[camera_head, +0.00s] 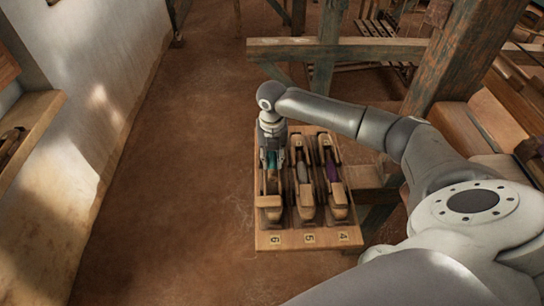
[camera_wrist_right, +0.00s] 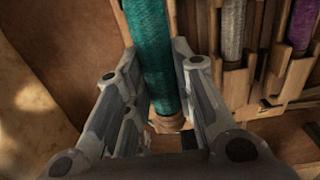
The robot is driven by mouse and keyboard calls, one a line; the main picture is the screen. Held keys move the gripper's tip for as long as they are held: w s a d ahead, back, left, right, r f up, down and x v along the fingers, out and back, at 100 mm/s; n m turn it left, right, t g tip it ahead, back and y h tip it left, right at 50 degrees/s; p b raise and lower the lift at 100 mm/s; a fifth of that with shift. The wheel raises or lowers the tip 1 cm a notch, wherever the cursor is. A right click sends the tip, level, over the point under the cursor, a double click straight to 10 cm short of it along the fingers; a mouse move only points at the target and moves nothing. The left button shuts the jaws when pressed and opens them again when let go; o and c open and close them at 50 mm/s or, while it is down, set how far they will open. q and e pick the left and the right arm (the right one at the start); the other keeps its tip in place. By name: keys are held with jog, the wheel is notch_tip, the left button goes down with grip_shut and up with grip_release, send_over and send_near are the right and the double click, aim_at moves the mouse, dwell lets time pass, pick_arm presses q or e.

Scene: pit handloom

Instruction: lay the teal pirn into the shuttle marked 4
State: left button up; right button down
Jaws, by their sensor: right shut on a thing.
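The teal pirn (camera_head: 271,160) is between the fingers of my right gripper (camera_head: 273,158), over the left shuttle (camera_head: 271,205), beside the label that reads 6. In the right wrist view the teal pirn (camera_wrist_right: 150,50) runs lengthwise between the closed fingers (camera_wrist_right: 160,95). I cannot tell whether it still touches that shuttle. The shuttle marked 4 (camera_head: 339,205) is the rightmost of three on the board, and a purple pirn (camera_head: 332,170) shows in it. The purple pirn (camera_wrist_right: 302,25) is also at the right of the wrist view. My left gripper is not in view.
The middle shuttle (camera_head: 307,207), marked 5, holds a grey pirn (camera_head: 302,172). All three shuttles sit on a wooden board (camera_head: 325,239). Loom beams (camera_head: 380,50) stand behind and a thick post (camera_head: 455,55) to the right. Open earth floor (camera_head: 180,170) lies left.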

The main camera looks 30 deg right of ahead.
notch_tip(320, 180, down, 4)
jog(key=b, duration=0.3)
jog(key=shift+r, duration=0.1)
jog(key=shift+f+b, duration=0.7)
jog(key=shift+f, duration=0.7)
jog(key=c, duration=1.1)
grip_release()
jog(key=shift+c, duration=0.2)
notch_tip(320, 180, up, 8)
jog(key=p, duration=0.8)
jog(key=shift+r+p, duration=0.1)
jog(key=shift+p, duration=0.2)
